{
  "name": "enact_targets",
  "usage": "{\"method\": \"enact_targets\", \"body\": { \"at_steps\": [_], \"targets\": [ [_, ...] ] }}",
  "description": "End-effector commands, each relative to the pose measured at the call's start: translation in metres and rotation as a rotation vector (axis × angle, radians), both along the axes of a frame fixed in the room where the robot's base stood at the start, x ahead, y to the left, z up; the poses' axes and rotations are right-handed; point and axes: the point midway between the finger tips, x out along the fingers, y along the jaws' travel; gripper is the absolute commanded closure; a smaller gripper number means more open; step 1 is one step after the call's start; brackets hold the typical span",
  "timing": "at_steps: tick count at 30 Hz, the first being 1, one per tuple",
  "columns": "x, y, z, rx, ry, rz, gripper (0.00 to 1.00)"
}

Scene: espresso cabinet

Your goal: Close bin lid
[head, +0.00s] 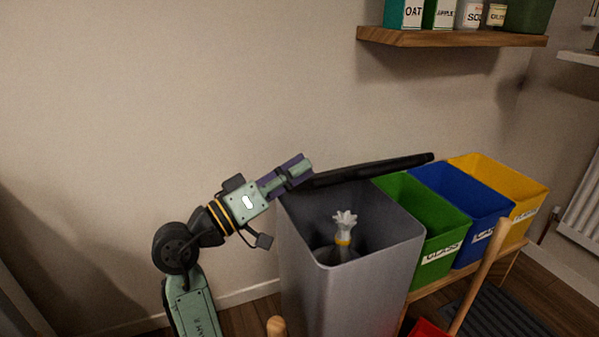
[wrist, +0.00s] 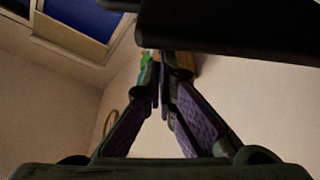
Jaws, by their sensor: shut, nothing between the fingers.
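A tall grey bin (head: 370,265) stands open at the centre of the head view. A white, crown-shaped object with a yellow band (head: 344,228) shows inside it. The bin's black lid (head: 375,170) is raised at the back and seen nearly edge-on, sloping up to the right. My gripper (head: 306,165) is at the lid's left end, by the bin's back left corner. In the wrist view my gripper (wrist: 160,85) has its purple-padded fingers shut and empty. The dark lid (wrist: 235,28) spans the top right there. I cannot tell whether the fingers touch it.
Green (head: 425,215), blue (head: 462,215) and yellow (head: 505,195) bins stand on a wooden bench to the right. A wooden handle (head: 482,272) leans in front of them. A shelf (head: 450,38) with containers hangs above.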

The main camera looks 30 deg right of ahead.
Motion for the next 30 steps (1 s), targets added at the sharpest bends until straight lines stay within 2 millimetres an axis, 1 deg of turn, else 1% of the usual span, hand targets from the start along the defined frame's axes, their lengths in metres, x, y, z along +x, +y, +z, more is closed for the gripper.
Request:
{"method": "enact_targets", "body": {
  "at_steps": [1,6,22,26,29,30],
  "targets": [
    [0.001,0.000,-0.004,0.000,0.001,0.000,1.00],
    [0.004,0.000,-0.008,0.000,0.001,0.000,1.00],
    [0.004,0.002,-0.008,0.000,0.001,0.000,1.00],
    [0.003,0.013,-0.011,0.001,0.002,0.003,1.00],
    [0.001,0.031,-0.011,-0.001,0.000,0.006,1.00],
    [0.000,0.040,-0.011,0.000,0.001,0.006,1.00]
  ]
}}
